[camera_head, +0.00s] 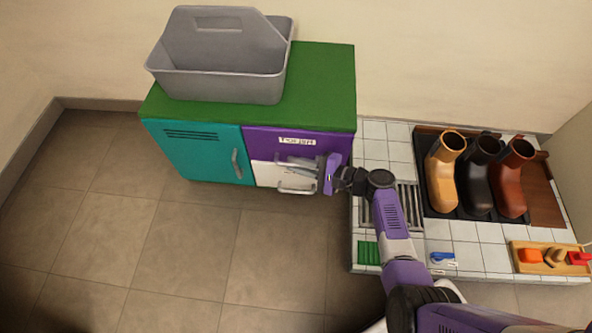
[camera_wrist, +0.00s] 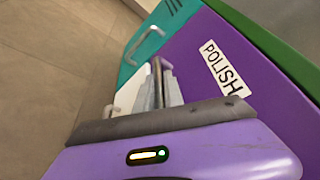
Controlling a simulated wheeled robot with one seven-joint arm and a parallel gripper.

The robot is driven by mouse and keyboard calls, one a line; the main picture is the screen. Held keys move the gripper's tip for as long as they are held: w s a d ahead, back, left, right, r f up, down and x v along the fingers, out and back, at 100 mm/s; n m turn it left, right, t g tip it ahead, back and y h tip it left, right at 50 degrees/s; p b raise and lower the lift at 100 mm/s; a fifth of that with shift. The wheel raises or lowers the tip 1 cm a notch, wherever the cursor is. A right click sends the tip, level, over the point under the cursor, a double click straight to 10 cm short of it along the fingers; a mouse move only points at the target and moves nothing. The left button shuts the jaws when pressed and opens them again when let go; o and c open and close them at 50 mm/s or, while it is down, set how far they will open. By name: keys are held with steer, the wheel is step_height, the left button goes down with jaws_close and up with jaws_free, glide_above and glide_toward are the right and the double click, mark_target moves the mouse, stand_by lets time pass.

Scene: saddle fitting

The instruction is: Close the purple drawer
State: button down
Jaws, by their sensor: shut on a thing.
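The purple drawer (camera_head: 262,142) is at the upper right of the cabinet front, under the green top, with a white label; the label reads POLISH on the purple front (camera_wrist: 188,65) in the wrist view. Its front looks about level with the teal door beside it, and I see no clear gap. My gripper (camera_head: 284,162) is at the drawer's lower front. In the wrist view my gripper (camera_wrist: 160,75) has its grey fingers shut on a thin metal bar, which looks like the drawer's handle. My fingers hide most of that handle.
A teal door (camera_head: 195,150) with an upright handle is on the left. A white drawer front (camera_head: 268,177) with a bar handle (camera_head: 297,190) lies below. A grey caddy (camera_head: 220,85) stands on the green top (camera_head: 325,80). A tiled bench (camera_head: 465,258) with boots is right. Floor is clear left.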

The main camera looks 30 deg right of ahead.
steer(key=shift+w+d+r, duration=0.1)
steer(key=shift+w+d, duration=0.05)
steer(key=shift+w, duration=0.05)
steer(key=c, duration=1.7)
jaws_free()
steer(key=p+v, duration=0.3)
steer(key=v, duration=0.4)
steer(key=shift+s+d, duration=0.2)
steer(key=shift+s, duration=0.15)
